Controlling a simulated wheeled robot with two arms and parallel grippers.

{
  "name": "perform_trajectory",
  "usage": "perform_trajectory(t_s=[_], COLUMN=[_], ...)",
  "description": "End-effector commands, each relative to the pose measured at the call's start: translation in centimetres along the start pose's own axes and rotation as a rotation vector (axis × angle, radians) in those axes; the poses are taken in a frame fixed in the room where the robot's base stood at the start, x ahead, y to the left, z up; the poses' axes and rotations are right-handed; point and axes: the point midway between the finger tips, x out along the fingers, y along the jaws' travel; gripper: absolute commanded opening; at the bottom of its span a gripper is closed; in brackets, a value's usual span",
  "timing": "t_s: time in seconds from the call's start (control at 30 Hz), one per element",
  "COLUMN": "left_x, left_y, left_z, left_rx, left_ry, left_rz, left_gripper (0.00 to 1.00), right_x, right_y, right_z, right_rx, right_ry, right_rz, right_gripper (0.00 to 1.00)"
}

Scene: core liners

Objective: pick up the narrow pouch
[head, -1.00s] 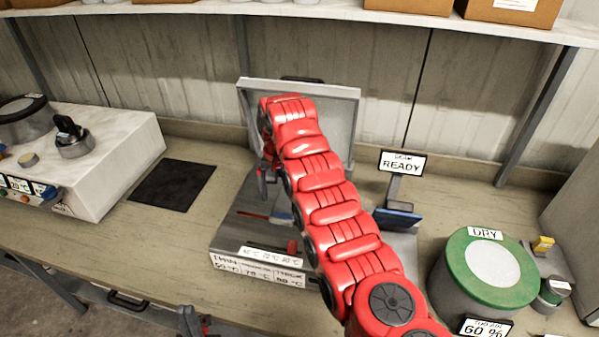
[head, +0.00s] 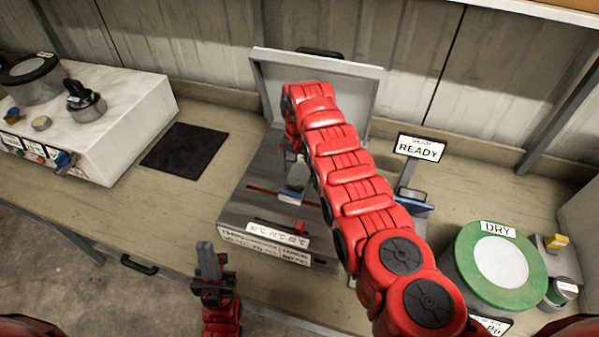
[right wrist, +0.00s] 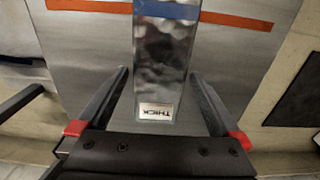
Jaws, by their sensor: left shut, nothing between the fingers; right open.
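A narrow silver pouch (right wrist: 165,60) with a blue band and a small label that looks like THICK, upside down, shows in the right wrist view. In the head view it is a small pale piece (head: 292,193) over the grey top of the open-lidded sealer (head: 262,212), partly hidden by my right arm. My right gripper (right wrist: 158,75) is open, its fingers on either side of the pouch with gaps on both sides. In the head view that gripper is mostly hidden behind its arm. My left gripper (head: 207,262) is shut and empty at the bench's front edge.
A READY sign (head: 418,148) and a blue item (head: 413,203) stand right of the sealer. A green-rimmed drum (head: 455,265) marked DRY is further right. A white machine (head: 125,125) and a black mat (head: 185,150) are at left.

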Motion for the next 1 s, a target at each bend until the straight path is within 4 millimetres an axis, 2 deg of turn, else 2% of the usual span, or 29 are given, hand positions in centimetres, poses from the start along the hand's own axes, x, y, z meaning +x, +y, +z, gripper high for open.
perform_trajectory(t_s=[0.1,0.3,0.37,0.77,0.8,1.0], left_x=[0.19,0.14,0.14,0.15,0.15,0.08], left_y=[-0.01,-0.01,-0.01,-0.01,-0.01,0.00], left_z=[-0.03,-0.03,-0.03,-0.03,-0.03,-0.02], left_rx=[0.000,0.000,0.000,0.000,0.000,0.000], left_ry=[0.000,0.000,0.000,0.000,0.000,0.000], left_rz=[0.000,0.000,0.000,0.000,0.000,0.000], left_gripper=[0.00,0.00,0.00,0.00,0.00,0.00], right_x=[0.75,0.89,0.88,0.84,0.84,0.77], right_y=[0.02,0.02,0.03,0.02,0.02,0.01], right_z=[0.05,0.02,0.02,0.01,0.01,-0.01], right_rx=[0.000,0.000,0.000,0.000,0.000,0.000], right_ry=[-0.001,0.001,0.000,0.001,0.001,0.001], right_rz=[0.000,-0.001,-0.001,-0.001,-0.001,-0.001], right_gripper=[1.00,1.00,0.91,0.19,0.16,0.16])
